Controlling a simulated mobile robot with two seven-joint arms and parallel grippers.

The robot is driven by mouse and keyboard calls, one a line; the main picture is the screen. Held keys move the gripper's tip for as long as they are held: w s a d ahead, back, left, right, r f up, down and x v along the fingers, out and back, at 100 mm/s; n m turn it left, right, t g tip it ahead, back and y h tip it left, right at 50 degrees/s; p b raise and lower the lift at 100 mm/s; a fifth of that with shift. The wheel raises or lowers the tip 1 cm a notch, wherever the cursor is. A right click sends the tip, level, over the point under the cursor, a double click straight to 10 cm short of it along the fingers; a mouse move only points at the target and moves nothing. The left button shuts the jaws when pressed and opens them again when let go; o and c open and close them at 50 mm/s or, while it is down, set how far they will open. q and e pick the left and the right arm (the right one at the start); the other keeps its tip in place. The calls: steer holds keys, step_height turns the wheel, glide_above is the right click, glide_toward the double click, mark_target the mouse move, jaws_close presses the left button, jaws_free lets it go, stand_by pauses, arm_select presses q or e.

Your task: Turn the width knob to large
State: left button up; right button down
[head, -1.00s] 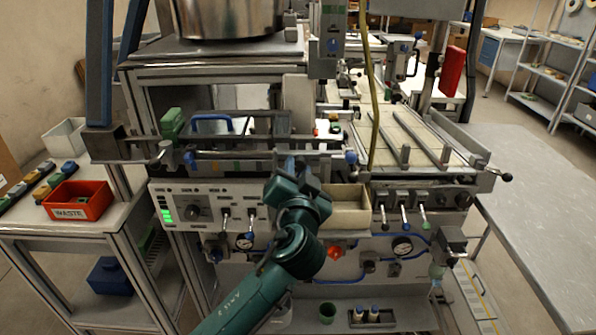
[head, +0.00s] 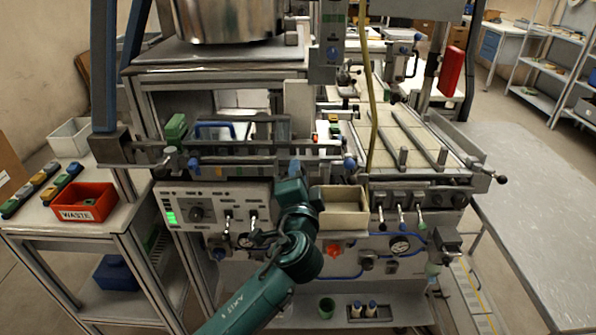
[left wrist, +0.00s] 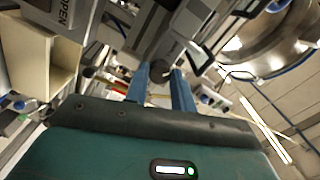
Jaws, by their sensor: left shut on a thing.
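My left gripper (head: 293,168) is in front of the machine, just left of a cream bin and right of the control panel (head: 240,199). In the left wrist view its two blue fingers (left wrist: 161,86) are shut on a small dark grey part (left wrist: 159,76), largely hidden between them. I cannot tell for certain whether this is the width knob. A dark round knob (head: 196,214) sits on the panel beside green lights, apart from the gripper. Its labels are too small to read. My right gripper is not in view.
The cream bin (head: 341,222) is close to my left gripper. Horizontal rails with a blue-ended handle (head: 350,164) cross the machine front. Several levers (head: 402,211) stand to the right. A red WASTE box (head: 86,214) is on the left bench. The right table (head: 540,200) is clear.

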arm_select(q)
steer(key=m, duration=2.8)
steer(key=shift+w+d+r, duration=0.1)
steer(key=shift+r, duration=0.15)
steer(key=shift+m, duration=0.3)
steer(key=o, duration=1)
steer(key=shift+f, duration=0.15)
